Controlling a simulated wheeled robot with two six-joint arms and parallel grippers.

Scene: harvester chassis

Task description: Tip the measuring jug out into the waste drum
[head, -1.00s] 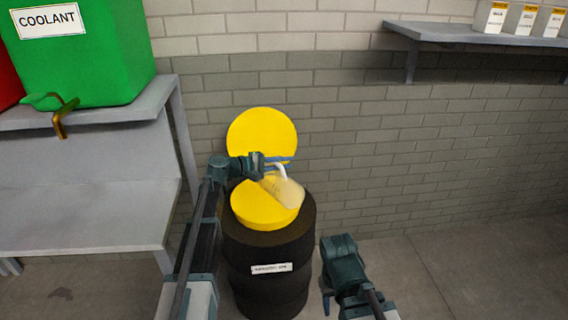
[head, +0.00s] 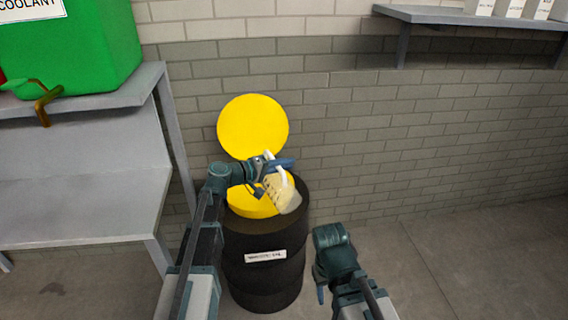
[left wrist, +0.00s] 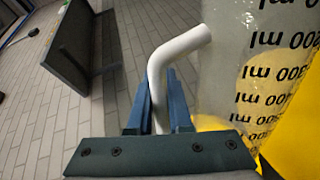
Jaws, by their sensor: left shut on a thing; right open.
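The measuring jug (head: 283,196) is translucent with a white handle and is tilted over the yellow opening (head: 248,203) of the black waste drum (head: 262,273). My left gripper (head: 280,164) is shut on the jug's handle. In the left wrist view the white handle (left wrist: 178,50) runs between the fingers of my left gripper (left wrist: 158,95), and the jug's wall (left wrist: 255,70) shows black ml marks. I cannot tell how much is in the jug. My right gripper (head: 321,293) is open and empty, low and right of the drum.
A round yellow lid (head: 253,125) stands upright behind the drum. A grey bench (head: 80,190) with a green coolant tank (head: 80,50) is at the left. A wall shelf (head: 470,18) holds white containers at the upper right. The floor at the right is clear.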

